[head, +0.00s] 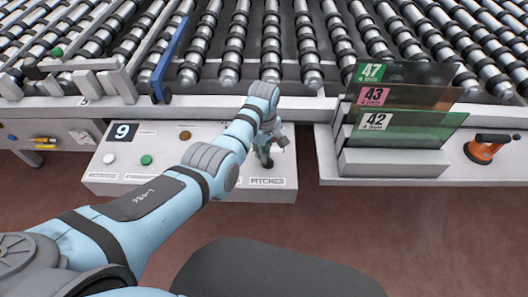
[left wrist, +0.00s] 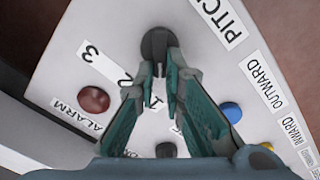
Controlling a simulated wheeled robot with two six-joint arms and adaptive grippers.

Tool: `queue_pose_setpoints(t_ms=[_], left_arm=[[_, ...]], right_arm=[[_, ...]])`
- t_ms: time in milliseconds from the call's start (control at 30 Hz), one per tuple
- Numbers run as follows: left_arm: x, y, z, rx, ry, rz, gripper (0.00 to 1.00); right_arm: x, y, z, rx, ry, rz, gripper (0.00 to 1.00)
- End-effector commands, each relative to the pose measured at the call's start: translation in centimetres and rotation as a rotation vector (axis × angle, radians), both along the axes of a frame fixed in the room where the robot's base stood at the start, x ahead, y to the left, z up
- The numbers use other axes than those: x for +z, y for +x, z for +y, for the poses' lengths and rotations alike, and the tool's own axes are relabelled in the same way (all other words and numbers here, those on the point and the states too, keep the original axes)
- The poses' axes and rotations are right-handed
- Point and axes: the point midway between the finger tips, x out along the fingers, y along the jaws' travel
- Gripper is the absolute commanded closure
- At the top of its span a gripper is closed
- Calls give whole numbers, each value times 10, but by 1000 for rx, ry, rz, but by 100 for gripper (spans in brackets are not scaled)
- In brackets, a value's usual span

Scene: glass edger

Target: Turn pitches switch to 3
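The pitches switch (left wrist: 155,42) is a round black knob on the white control panel, seen in the left wrist view. The numbers 1, 2 and 3 (left wrist: 91,53) lie in an arc beside it. Its grip bar points toward the 1. My left gripper (left wrist: 160,68) has its fingertips close on both sides of that bar and seems shut on it. In the head view my left gripper (head: 267,150) is over the panel's right part, above the PITCHES label (head: 267,182), and hides most of the switch. My right gripper is in neither view.
The control panel (head: 135,178) also carries a green button (head: 146,160) and a 9 display (head: 122,132). Near the switch are a red alarm button (left wrist: 93,99) and a blue button (left wrist: 231,112). Glass sheets (head: 415,130) stand right of the panel. Rollers (head: 270,50) lie behind.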

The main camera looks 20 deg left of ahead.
Motion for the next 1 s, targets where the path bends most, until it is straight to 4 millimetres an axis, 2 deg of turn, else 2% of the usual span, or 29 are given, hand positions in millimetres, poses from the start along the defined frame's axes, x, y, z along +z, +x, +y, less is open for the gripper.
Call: queue_pose_setpoints(t_ms=[467,667,1000], left_arm=[[0,1,-1,-67,-1,-1,100],[1,3,-3,-192,-1,0,100],[0,7,-7,-501,-2,0,100]], right_arm=[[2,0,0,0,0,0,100],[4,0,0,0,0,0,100],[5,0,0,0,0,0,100]])
